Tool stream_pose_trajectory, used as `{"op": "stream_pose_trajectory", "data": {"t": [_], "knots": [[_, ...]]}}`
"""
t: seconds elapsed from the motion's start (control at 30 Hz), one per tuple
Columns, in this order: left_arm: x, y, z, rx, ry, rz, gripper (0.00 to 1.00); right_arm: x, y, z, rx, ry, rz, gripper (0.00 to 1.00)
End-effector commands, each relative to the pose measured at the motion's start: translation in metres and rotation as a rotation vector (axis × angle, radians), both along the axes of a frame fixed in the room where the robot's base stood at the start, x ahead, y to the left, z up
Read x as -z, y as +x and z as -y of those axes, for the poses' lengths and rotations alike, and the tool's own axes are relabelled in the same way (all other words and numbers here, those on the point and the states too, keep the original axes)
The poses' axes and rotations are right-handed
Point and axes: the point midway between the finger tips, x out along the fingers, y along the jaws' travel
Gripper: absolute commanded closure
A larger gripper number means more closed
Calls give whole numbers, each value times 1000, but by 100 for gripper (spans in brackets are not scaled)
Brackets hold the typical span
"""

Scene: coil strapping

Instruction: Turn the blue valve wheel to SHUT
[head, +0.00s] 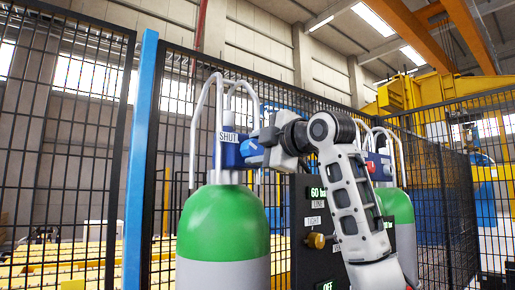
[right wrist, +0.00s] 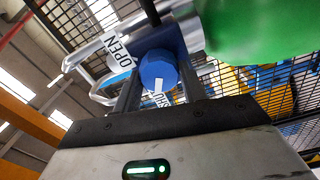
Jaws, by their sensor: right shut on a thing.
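The blue valve wheel (head: 249,148) sits on the blue valve block (head: 229,150) on top of a green-shouldered grey cylinder (head: 224,225). A white SHUT label (head: 227,137) is on the block. My right gripper (head: 256,147) reaches in from the right and is shut on the wheel. In the right wrist view, the wheel (right wrist: 157,69) is between the two dark fingers. Its white mark (right wrist: 158,84) is on the side by the partly hidden SHUT label (right wrist: 155,100). The OPEN label (right wrist: 117,45) is to the upper left. My left gripper is not in view.
A dark panel (head: 300,225) with green readouts and a brass knob (head: 315,240) stands right of the cylinder. A second green-topped cylinder (head: 398,206) is behind my right arm. White bent pipes (head: 193,130) rise around the valve. Black mesh fence (head: 65,130) and a blue post (head: 139,160) stand around.

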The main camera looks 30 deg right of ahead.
Motion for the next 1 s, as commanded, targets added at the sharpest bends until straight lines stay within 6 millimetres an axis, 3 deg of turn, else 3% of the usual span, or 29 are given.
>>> {"op": "stream_pose_trajectory", "data": {"t": [0.03, 0.1, 0.37, 0.53, 1.0], "knots": [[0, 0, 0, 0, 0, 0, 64, 2, 0, -2, -3, -5, -5, 53], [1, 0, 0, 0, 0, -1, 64, 2, 0, -1, -3, -4, -4, 37], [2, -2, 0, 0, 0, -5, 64, 1, 0, -1, 0, -2, -2, 37], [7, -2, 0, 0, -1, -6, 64, 2, -12, 1, 1, -2, 1, 37], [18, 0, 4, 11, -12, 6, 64, 2, -119, 9, 2, -3, 3, 37]]}}
